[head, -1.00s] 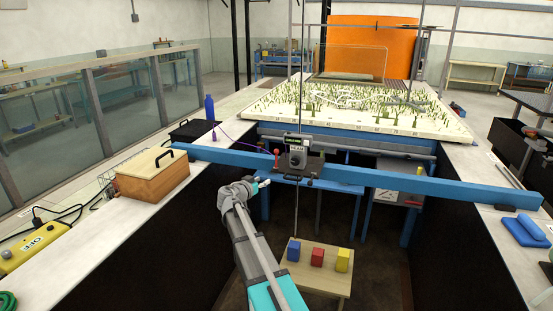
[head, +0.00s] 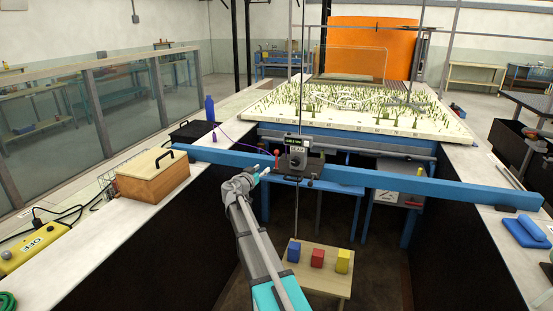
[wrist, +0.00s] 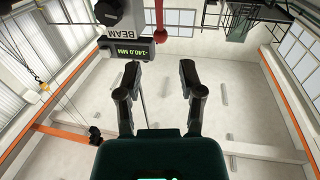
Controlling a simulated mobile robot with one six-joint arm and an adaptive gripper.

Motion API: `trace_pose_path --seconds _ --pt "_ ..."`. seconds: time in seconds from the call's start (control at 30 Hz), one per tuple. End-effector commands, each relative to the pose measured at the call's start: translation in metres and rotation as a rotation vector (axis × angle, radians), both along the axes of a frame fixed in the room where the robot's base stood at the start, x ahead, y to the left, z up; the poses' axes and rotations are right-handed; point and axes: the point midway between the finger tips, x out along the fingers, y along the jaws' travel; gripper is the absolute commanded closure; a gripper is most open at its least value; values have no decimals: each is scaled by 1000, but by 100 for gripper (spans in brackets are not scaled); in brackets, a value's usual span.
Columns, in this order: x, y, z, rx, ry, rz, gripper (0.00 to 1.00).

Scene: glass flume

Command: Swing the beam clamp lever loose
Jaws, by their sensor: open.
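The beam clamp lever, with a red ball knob (head: 276,153), stands up at the left side of the dark clamp carriage (head: 298,158) on the blue beam (head: 400,182). In the wrist view the red knob (wrist: 159,35) and its stem show at the top, just beyond the fingertips. The carriage (wrist: 130,48), with a "BEAM" label and a green readout of -140.0 MM, is to its left. My gripper (head: 264,173) is below and slightly left of the knob, apart from it. In the wrist view my gripper (wrist: 158,82) is open and empty.
A thin vertical rod (head: 300,80) rises from the carriage. A wooden box (head: 152,177) and black tray (head: 193,131) stand on the left ledge. A stool with blue, red and yellow blocks (head: 317,257) is below. The planted flume bed (head: 350,105) lies behind the beam.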

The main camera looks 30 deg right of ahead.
Motion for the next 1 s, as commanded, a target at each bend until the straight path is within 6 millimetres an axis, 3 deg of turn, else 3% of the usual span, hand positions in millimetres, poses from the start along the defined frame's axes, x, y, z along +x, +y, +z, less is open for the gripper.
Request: trace_pose_path --seconds 0.7,1.0 --pt "58 -86 0 1 1 0 50" --pt "68 -103 0 0 1 1 50"
